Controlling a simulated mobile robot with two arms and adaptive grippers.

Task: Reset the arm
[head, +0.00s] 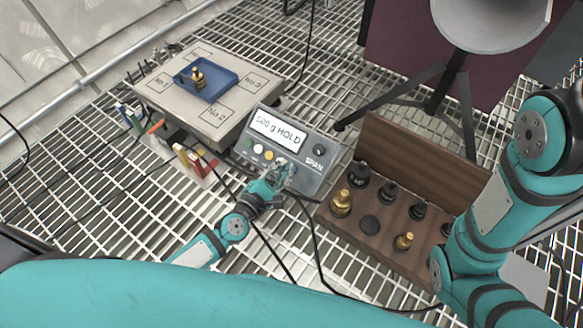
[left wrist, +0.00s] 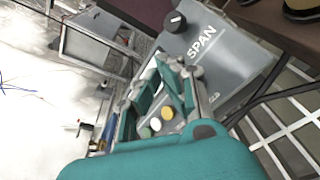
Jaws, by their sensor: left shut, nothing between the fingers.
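My left arm comes in from the lower left in the head view. Its left gripper (head: 280,174) is shut and empty, at the lower edge of the grey indicator box (head: 312,172), by its row of coloured buttons. Whether it touches a button I cannot tell. The left wrist view shows the teal fingers (left wrist: 172,85) over the front of the box, with its black knob (left wrist: 175,21) beyond and white and yellow buttons beside them. The display (head: 279,134) shows a gram value and "HOLD". My right arm (head: 500,205) is folded at the right; its gripper is out of view.
A weighing platform (head: 255,80) bears a blue tray (head: 226,84) with a brass weight (head: 197,76). A wooden weight box (head: 425,160) holds black and brass weights. A tripod lamp (head: 490,20) stands behind. Dark cables cross the grated floor near my left arm.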

